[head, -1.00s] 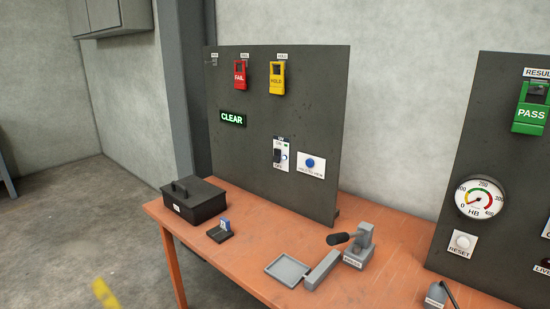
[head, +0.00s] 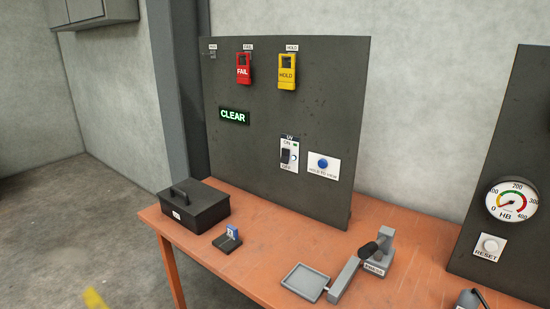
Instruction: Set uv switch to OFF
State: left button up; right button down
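The UV switch (head: 287,155) is a black rocker on a white plate in the lower right part of the dark panel (head: 260,135). The plate is marked UV at the top, ON above the rocker and OFF below it. A small green light (head: 295,146) shows beside the ON mark. The rocker is too small for me to tell surely which way it is set. Neither of my grippers is in the head view.
A blue button (head: 323,164) on a white plate sits right of the switch. The orange table (head: 260,235) below holds a black box (head: 193,208), a small block with a blue part (head: 228,239), a grey tray (head: 306,281) and a lever device (head: 376,262). A second panel (head: 505,130) stands at right.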

aim_at(284, 158)
jog(key=i+j+z, duration=0.1)
jog(key=i+j, duration=0.15)
jog(key=j, duration=0.15)
jog(key=i+j+z, duration=0.1)
jog(key=j, duration=0.3)
jog(key=i+j+z, duration=0.1)
jog(key=i+j, duration=0.45)
jog(key=j, duration=0.35)
jog(key=i+j+z, duration=0.15)
jog(key=j, duration=0.35)
jog(key=i+j+z, duration=0.1)
jog(key=j, duration=0.35)
jog(key=i+j+z, duration=0.1)
jog(key=i+j, duration=0.15)
jog(key=j, duration=0.25)
jog(key=i+j+z, duration=0.1)
jog(key=j, duration=0.4)
jog(key=i, duration=0.05)
